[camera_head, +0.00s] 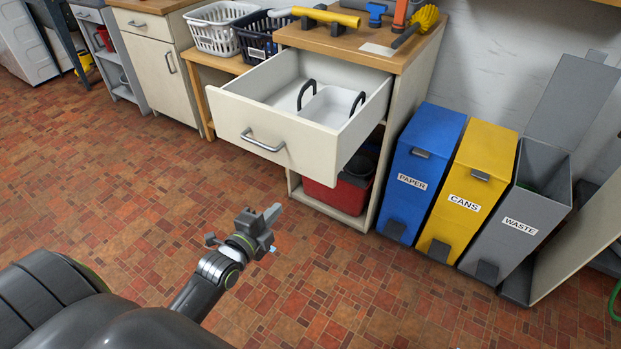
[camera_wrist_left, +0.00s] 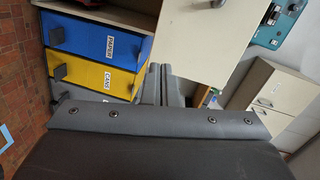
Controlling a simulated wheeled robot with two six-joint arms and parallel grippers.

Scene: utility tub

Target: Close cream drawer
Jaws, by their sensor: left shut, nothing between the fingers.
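The cream drawer (camera_head: 292,137) is pulled far out of the wooden-topped cabinet in the head view. Its front has a grey bar handle (camera_head: 262,141), and a white caddy with two dark handles (camera_head: 327,104) sits inside. My left gripper (camera_head: 262,222) is shut and empty, in front of and below the drawer, apart from it. In the left wrist view the closed fingers (camera_wrist_left: 161,84) show in the middle, with a cream panel (camera_wrist_left: 205,38) beyond them; I cannot tell for sure which panel it is. My right gripper is not in view.
Blue paper (camera_head: 425,165), yellow cans (camera_head: 468,190) and grey waste (camera_head: 523,215) bins stand right of the cabinet; the waste lid is up. A red bin (camera_head: 343,192) sits under the drawer. Tools lie on the wooden top (camera_head: 352,46). The tiled floor before the drawer is clear.

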